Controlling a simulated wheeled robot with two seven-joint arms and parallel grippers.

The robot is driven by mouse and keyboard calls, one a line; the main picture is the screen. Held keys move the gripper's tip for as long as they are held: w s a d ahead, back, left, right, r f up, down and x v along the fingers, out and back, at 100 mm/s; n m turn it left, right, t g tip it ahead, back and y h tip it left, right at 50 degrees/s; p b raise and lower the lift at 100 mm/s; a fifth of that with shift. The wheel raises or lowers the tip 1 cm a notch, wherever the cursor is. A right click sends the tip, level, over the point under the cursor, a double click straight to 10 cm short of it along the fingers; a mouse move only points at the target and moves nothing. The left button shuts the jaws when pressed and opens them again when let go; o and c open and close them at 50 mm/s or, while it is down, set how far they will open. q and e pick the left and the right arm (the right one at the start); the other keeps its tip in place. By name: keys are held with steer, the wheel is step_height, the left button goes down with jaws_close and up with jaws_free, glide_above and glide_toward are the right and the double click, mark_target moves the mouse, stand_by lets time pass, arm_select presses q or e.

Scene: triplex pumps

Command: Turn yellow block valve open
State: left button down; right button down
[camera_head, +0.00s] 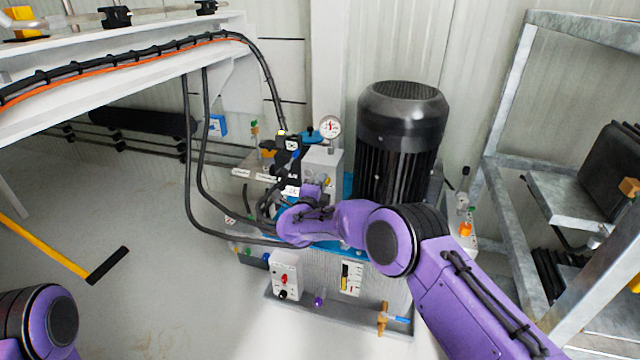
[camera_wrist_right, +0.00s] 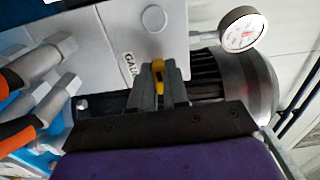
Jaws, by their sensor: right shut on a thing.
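The yellow block valve handle (camera_wrist_right: 158,70) shows in the right wrist view, a small yellow piece in front of the pale manifold block (camera_wrist_right: 130,35). My right gripper (camera_wrist_right: 158,88) is shut on it, with one grey finger on each side. In the head view my right arm reaches to the manifold block (camera_head: 322,163), and a bit of yellow (camera_head: 326,181) shows beside the wrist there. The fingers are mostly hidden by the wrist in that view. Only a purple part of my left arm shows at the bottom left, and its gripper is out of view.
A pressure gauge (camera_head: 329,126) stands on the block, beside the large black motor (camera_head: 400,130). Black hoses (camera_head: 188,160) hang on the left. A grey metal rack (camera_head: 505,150) stands at the right. A control box (camera_head: 285,275) is on the tank's front. The floor at left is mostly clear.

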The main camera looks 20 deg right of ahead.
steer(key=shift+a, duration=0.1)
steer(key=c, duration=1.1)
jaws_free()
steer(key=p+v, duration=0.2)
steer(key=v, duration=0.8)
steer(key=shift+s+a+p, duration=0.15)
steer(key=shift+s+p, duration=0.05)
steer(key=shift+p, duration=0.1)
